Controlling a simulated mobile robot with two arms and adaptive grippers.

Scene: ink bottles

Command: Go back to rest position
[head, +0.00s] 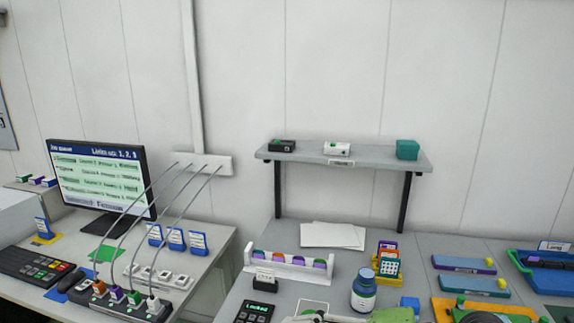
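No gripper of mine can be made out in the head view. A dark blue bottle (364,291) with a label stands upright on the right-hand table (225,300). Behind it to the left, a white rack (290,268) holds several small items with orange, purple and green tops. The lower edge of the picture cuts off a pale grey object and a green object (392,315) beside the bottle; I cannot tell what they are.
A monitor (100,178), a keyboard (35,266) and a power strip (120,305) with cables stand on the left desk. A wall shelf (345,158) holds small boxes above white paper (332,235). An orange tray (445,312) and a blue tray (545,282) lie at right.

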